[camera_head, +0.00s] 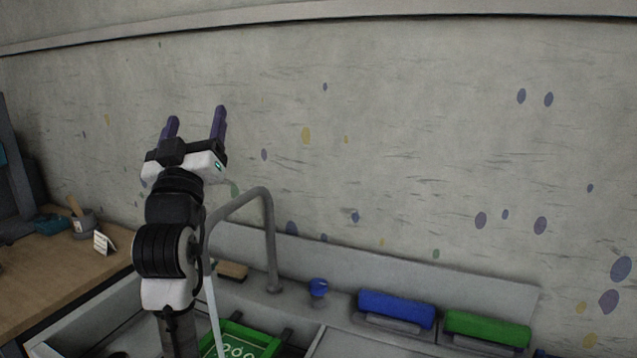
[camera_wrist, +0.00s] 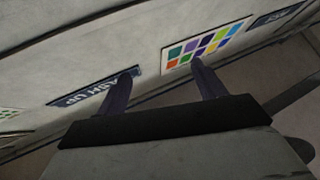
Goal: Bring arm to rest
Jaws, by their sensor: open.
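My arm stands raised in front of the paint-spotted wall in the head view. My gripper (camera_head: 195,122) is at its top, fingers pointing up, with a clear gap between the two purple fingers. It is open and empty, touching nothing. In the wrist view the two dark fingers of my gripper (camera_wrist: 160,80) are spread apart with nothing between them. Beyond them are a "WASH UP" sign (camera_wrist: 75,96) and a colour chart (camera_wrist: 207,43) on a pale surface.
A grey tap (camera_head: 270,240) rises behind my arm at the sink. A green printed frame (camera_head: 242,340) sits in the sink. A blue roll (camera_head: 397,308) and a green roll (camera_head: 487,328) lie at right. A wooden counter (camera_head: 60,275) is at left. Space around the gripper is clear.

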